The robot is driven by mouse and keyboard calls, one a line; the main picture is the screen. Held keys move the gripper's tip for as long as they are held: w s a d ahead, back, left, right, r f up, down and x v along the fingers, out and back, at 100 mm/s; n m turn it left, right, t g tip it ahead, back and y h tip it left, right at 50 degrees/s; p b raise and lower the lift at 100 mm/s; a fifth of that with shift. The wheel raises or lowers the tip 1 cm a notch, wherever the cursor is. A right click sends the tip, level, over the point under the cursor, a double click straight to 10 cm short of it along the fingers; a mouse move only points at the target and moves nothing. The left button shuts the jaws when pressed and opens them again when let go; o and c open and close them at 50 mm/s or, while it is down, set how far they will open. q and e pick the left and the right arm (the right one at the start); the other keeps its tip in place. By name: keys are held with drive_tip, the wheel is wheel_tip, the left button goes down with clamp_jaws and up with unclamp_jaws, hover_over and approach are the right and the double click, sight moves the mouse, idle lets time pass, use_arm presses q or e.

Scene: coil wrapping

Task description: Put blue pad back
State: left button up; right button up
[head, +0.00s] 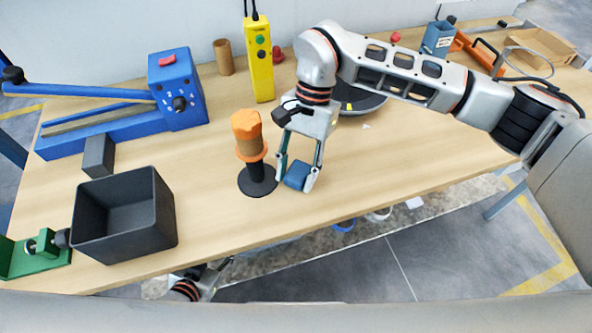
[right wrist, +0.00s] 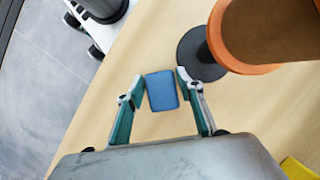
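The blue pad (head: 296,176) is a small block between the fingertips of my right gripper (head: 297,181), close to the table top. In the right wrist view the fingers of my right gripper (right wrist: 160,82) lie against two opposite sides of the blue pad (right wrist: 161,91). I cannot tell whether the pad touches the table. My left gripper (head: 210,274) shows only in part, low beyond the table's front edge, and its fingers are too hidden to read.
An orange-topped spool on a black round base (head: 257,181) stands just left of my right gripper. A dark grey bin (head: 150,222), a blue machine (head: 178,90) and a yellow control box (head: 259,62) stand around. The wooden table (head: 390,160) is clear to the right.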

drive_tip(key=shift+o, duration=0.2)
drive_tip(key=shift+r, duration=0.15)
drive_tip(key=shift+w+d+r, duration=0.1)
drive_tip(key=shift+w+r, duration=0.05)
drive_tip(key=shift+r, duration=0.15)
drive_tip(key=b+v, duration=0.1)
drive_tip(key=v, duration=1)
drive_tip(key=shift+r, duration=0.2)
